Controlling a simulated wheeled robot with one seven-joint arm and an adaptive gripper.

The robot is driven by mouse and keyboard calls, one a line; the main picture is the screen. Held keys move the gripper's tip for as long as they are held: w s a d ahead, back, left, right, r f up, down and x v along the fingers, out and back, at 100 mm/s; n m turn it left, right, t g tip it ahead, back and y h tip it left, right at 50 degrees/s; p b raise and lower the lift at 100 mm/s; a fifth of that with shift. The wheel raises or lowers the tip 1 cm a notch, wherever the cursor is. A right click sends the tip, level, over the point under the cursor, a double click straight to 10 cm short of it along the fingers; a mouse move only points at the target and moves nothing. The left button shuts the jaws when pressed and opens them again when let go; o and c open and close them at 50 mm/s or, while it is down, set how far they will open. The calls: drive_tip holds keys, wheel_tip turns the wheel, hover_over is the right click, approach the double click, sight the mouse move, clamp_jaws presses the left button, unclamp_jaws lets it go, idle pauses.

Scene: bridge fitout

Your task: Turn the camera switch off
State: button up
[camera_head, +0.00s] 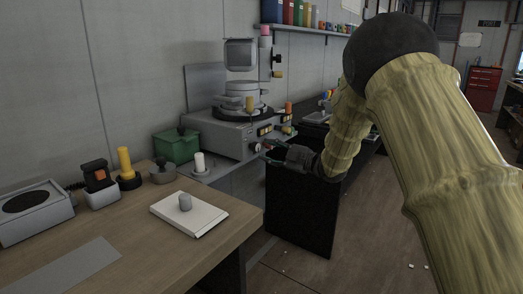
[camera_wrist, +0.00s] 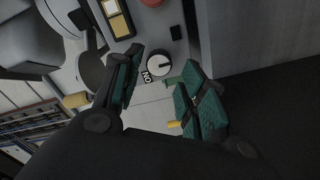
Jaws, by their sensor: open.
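A round white knob (camera_wrist: 158,64) with a dark pointer mark sits on the grey panel in the wrist view. A small dark label (camera_wrist: 147,76) beside it has rotated white letters that seem to read ON. My gripper (camera_wrist: 164,72) is open, with one finger to the left of the knob and the other to its lower right. Neither finger appears closed on it. In the head view my gripper (camera_head: 268,149) is at the front of the grey machine (camera_head: 215,133), by its lower controls. I cannot tell the knob's exact setting.
A dark cabinet (camera_head: 298,215) stands below my gripper. Open floor (camera_head: 350,260) lies to the right.

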drive_tip(key=v, duration=0.6)
drive_tip(key=shift+s+d, duration=0.2)
